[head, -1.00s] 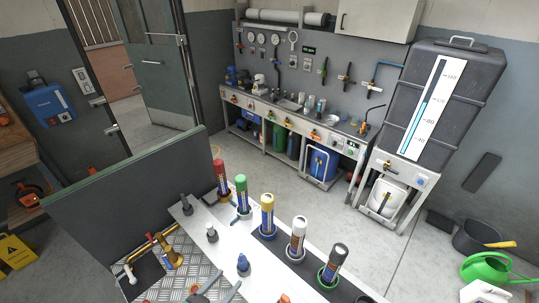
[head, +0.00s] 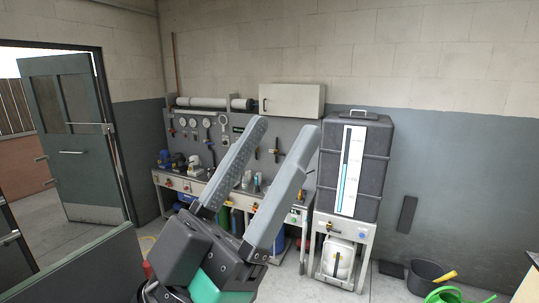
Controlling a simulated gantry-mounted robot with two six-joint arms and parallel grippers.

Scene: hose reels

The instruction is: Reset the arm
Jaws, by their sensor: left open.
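My left gripper (head: 272,158) rises from the bottom of the head view, with its two long grey fingers pointing up and to the right. The fingers stand apart and hold nothing between them. The gripper is in front of the workbench and hides part of it. My right gripper does not show in the head view.
A workbench (head: 176,183) with tools stands along the back wall. A dark tank with a level gauge (head: 353,172) stands on a stand to its right. A green door (head: 72,150) is open at the left. A black bucket (head: 428,275) and a green watering can (head: 447,295) are at lower right.

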